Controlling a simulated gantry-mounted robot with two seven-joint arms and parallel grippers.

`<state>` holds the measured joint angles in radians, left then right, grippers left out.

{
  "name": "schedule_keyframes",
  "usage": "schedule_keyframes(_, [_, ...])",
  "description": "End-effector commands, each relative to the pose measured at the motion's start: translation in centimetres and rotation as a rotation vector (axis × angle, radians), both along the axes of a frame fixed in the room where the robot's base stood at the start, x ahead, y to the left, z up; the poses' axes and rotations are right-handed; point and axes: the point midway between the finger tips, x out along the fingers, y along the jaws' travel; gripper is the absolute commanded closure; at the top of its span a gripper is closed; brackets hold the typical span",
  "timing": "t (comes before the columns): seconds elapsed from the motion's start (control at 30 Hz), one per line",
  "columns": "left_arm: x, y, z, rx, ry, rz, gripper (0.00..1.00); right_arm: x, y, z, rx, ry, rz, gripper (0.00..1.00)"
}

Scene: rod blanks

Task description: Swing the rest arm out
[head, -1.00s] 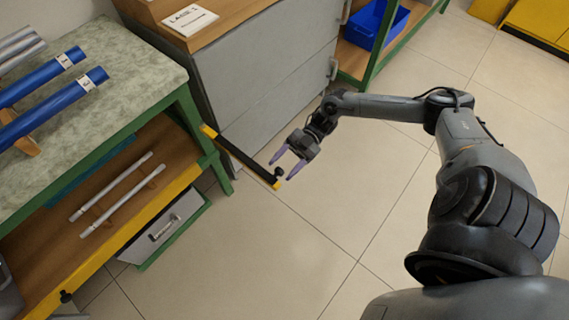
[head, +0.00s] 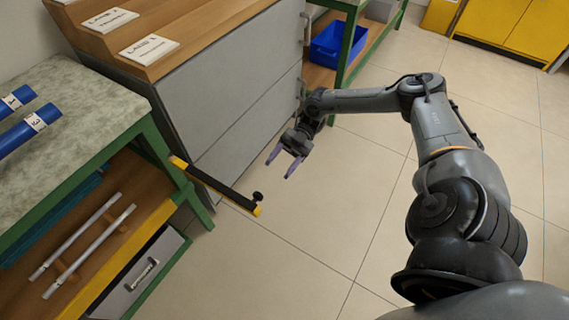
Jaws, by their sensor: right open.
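The rest arm (head: 222,188) is a black bar with yellow ends. It sticks out from beside the green bench leg, in front of the grey cabinet, and carries a black knob (head: 257,196) at its free end. My right gripper (head: 278,170) is open and empty, its two purple fingers pointing down and left. In the picture it is just above and right of the knob, apart from it. My left gripper is not in view.
A bench (head: 70,128) with blue rods (head: 30,131) stands at left. Its wooden lower shelf holds two pale rods (head: 80,238) above a grey drawer (head: 140,275). A grey cabinet (head: 230,105) stands behind the rest arm. A blue bin (head: 333,45) sits farther back. The tiled floor (head: 300,240) is clear.

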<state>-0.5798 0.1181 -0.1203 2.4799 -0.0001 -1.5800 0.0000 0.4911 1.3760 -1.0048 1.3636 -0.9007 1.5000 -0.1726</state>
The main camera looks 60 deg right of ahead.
Motion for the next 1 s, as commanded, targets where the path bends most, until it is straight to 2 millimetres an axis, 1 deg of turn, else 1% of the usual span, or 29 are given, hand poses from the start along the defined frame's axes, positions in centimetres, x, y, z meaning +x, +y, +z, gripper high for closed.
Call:
schedule_keyframes(0.03, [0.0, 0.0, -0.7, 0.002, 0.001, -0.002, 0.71, 0.0, -0.4, -0.2, -0.003, -0.004, -0.001, 0.45])
schedule_keyframes(0.2, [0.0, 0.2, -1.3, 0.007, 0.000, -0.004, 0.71, -0.1, -1.3, -0.1, -0.002, -0.002, -0.002, 0.45])
schedule_keyframes(0.37, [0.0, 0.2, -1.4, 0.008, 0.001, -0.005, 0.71, -0.2, -1.6, 0.0, 0.000, 0.000, -0.001, 0.45])
schedule_keyframes(0.77, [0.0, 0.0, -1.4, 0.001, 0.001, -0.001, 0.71, -0.2, -1.6, 0.1, 0.000, 0.001, -0.001, 0.45])
schedule_keyframes(0.87, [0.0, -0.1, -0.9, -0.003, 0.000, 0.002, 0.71, -0.5, -1.6, 0.2, 0.000, 0.011, -0.001, 0.45])
schedule_keyframes(0.93, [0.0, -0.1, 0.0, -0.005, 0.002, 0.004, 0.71, -1.1, -1.4, 0.3, 0.003, 0.033, 0.001, 0.45])
schedule_keyframes(1.0, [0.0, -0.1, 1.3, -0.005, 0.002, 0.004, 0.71, -2.0, -0.6, 0.2, 0.021, 0.069, 0.012, 0.45])
